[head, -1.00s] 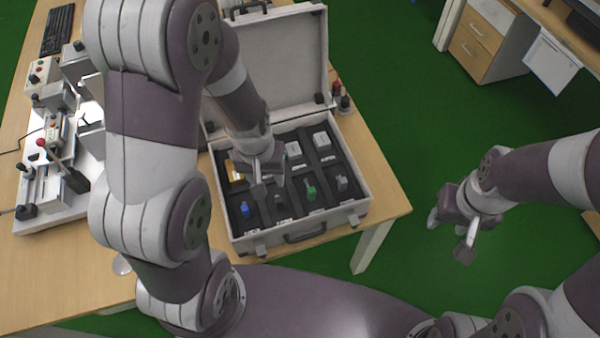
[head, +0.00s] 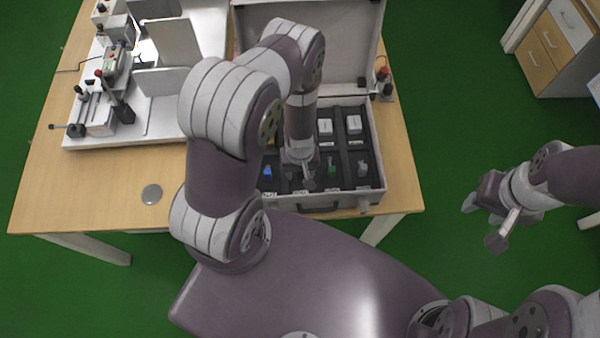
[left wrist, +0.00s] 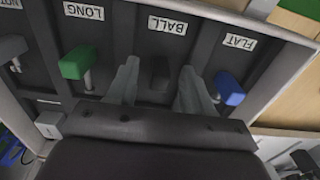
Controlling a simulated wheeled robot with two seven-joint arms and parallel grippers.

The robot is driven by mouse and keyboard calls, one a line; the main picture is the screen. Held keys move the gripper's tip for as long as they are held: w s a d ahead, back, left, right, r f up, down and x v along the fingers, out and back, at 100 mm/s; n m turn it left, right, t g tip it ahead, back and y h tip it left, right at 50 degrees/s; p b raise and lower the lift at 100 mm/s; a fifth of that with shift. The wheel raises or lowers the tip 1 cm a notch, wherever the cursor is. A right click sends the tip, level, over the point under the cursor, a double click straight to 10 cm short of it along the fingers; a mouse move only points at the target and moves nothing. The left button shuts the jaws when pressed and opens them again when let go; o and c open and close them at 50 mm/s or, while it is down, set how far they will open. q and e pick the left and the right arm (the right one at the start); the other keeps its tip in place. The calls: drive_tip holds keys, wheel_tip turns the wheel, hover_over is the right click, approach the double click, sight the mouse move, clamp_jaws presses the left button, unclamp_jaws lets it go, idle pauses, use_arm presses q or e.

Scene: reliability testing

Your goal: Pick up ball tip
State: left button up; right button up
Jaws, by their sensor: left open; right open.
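The ball tip (left wrist: 160,77) is a small dark piece in the case compartment labelled BALL, in the left wrist view. My left gripper (left wrist: 158,88) is open, with one finger on each side of it; I cannot tell whether they touch it. In the head view my left gripper (head: 299,171) is low over the front row of the open case (head: 330,200), and it and the arm largely hide the ball tip. My right gripper (head: 484,222) is open and empty over the green floor, right of the table.
The blue flat tip (left wrist: 229,88) and green long tip (left wrist: 77,64) stand on either side of the ball compartment. The case's raised lid (head: 345,45) is behind. White equipment (head: 165,85) fills the table's left; the table's front left (head: 90,190) is mostly clear.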

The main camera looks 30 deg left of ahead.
use_arm(q)
drive_tip(key=shift+a+f, duration=0.1)
drive_tip(key=shift+f, duration=0.05)
clamp_jaws()
